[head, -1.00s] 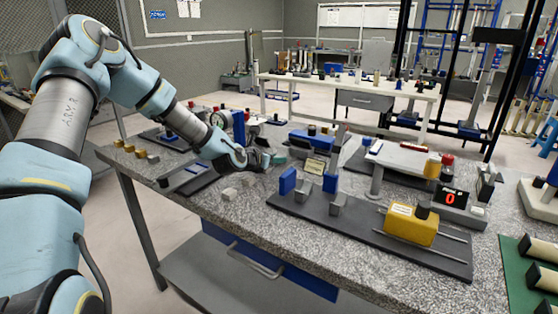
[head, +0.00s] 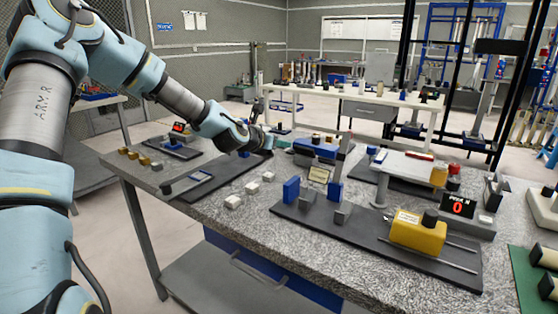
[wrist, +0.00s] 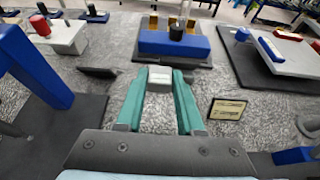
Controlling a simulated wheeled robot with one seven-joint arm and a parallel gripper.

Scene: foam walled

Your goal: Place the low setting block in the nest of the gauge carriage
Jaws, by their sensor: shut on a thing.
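My gripper (head: 267,143) is above the far side of the stone bench. In the wrist view its teal fingers (wrist: 160,86) are shut on a small pale grey block (wrist: 160,78), apparently the low setting block. The held block is too small and hidden to make out in the head view. A yellow carriage-like body (head: 418,232) with a black knob sits on two rods at the front right, well away from my gripper. I cannot tell for sure that it is the gauge carriage, and no nest is clear.
Several pale blocks (head: 251,188) stand on the bench left of a blue upright (head: 291,190). A blue fixture (wrist: 174,43) is beyond my fingers. A blue column (wrist: 32,65) rises at left. Speckled bench between is clear.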

